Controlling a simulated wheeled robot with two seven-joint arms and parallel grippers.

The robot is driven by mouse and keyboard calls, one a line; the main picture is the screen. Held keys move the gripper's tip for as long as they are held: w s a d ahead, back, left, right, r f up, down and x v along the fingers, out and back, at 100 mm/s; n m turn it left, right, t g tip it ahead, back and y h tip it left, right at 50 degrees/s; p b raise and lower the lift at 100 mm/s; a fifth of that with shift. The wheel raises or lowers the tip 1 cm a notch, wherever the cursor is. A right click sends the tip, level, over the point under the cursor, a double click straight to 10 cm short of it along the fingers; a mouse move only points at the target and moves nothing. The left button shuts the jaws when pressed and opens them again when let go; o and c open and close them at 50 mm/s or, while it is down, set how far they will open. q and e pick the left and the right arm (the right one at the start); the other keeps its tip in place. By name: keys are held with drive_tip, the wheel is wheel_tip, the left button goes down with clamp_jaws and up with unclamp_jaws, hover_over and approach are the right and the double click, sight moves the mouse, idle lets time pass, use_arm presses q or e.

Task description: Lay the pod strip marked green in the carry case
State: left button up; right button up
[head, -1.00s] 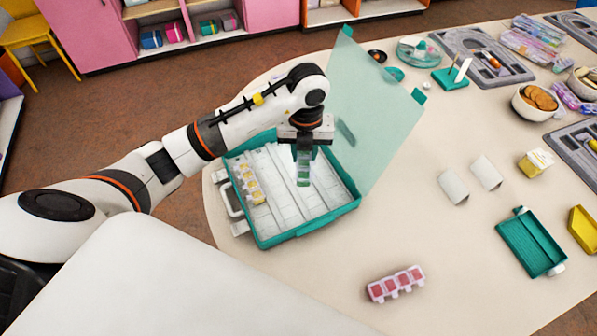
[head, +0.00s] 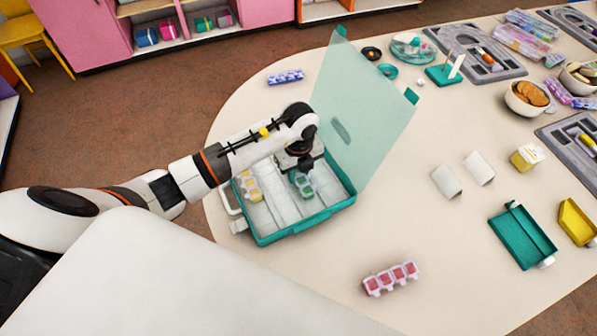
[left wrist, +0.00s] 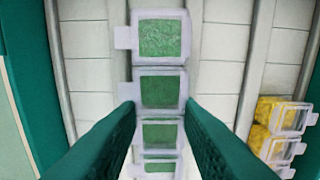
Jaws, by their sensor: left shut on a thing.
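The carry case (head: 297,229) stands open on the table, its clear teal lid raised at the right. My left gripper (head: 304,172) is low inside the case, pointing down, and is shut on the pod strip marked green (head: 304,188). In the left wrist view, the gripper (left wrist: 160,106) has one finger on each side of the green strip (left wrist: 162,38), which runs lengthwise along a pale channel. I cannot tell whether the strip touches the floor. A yellow pod strip (head: 250,188) lies in the case's left channel; it also shows in the left wrist view (left wrist: 275,112).
A red pod strip (head: 391,279) lies on the table in front, and a blue one (head: 285,77) behind the case. Two white holders (head: 447,181), a teal tray (head: 522,238) and a yellow tray (head: 577,222) are at the right. The table between them and the case is clear.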

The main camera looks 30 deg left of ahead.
sight(299, 175)
use_arm(q)
drive_tip(key=shift+f, duration=0.55)
drive_tip(key=shift+f, duration=0.15)
drive_tip(key=o, duration=1)
drive_tip(key=shift+r, duration=0.3)
wheel_tip(299, 175, up, 12)
drive_tip(key=b, duration=0.1)
drive_tip(key=shift+f, duration=0.15)
